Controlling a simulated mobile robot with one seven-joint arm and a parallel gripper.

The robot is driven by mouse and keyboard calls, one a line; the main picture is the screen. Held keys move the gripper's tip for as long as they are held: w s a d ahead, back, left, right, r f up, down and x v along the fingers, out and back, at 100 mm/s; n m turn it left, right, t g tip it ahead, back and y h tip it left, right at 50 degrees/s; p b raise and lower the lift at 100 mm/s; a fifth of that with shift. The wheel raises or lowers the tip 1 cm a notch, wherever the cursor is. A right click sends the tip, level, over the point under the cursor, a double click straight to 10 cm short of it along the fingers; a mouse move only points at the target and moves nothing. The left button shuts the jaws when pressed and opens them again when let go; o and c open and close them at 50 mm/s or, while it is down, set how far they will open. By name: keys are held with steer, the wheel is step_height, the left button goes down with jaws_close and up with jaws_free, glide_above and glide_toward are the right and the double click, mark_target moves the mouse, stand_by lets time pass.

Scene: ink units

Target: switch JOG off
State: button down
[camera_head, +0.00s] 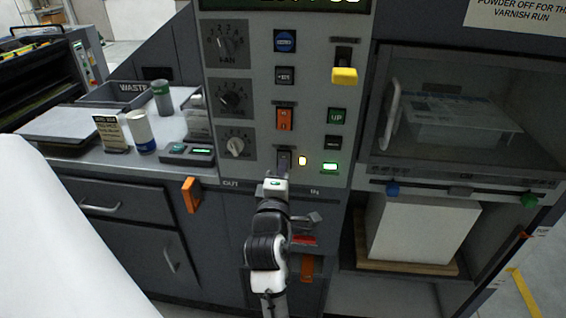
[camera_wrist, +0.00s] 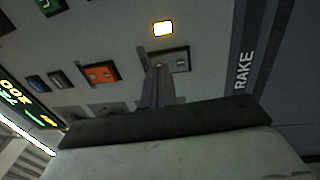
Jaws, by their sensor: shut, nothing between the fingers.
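A small dark switch on a grey plate (camera_head: 285,157) sits low on the grey control panel, beside a lit pale-yellow lamp (camera_head: 302,160). I cannot read a JOG label, so I cannot confirm that it is the JOG switch. In the wrist view the switch plate (camera_wrist: 181,60) lies just beyond my fingertips, with the lit lamp (camera_wrist: 163,28) above it. My gripper (camera_head: 277,178) is shut and empty, right at the switch. Its fingers (camera_wrist: 158,72) overlap the plate's left part in the wrist view. They hide part of the switch; I cannot tell its position or whether they touch.
An orange rocker (camera_head: 284,119) is above the switch, knobs (camera_head: 235,147) to its left, a green lit button (camera_head: 330,167) to its right. A yellow-handled lever (camera_head: 344,75) sticks out at upper right. Cans (camera_head: 141,130) stand on the left counter. A glazed cabinet (camera_head: 465,110) is at right.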

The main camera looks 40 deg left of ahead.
steer(key=shift+w+a, duration=0.3)
steer(key=shift+w, duration=0.25)
steer(key=shift+r, duration=0.1)
steer(key=shift+w+a+r, duration=0.1)
steer(key=shift+p, duration=0.35)
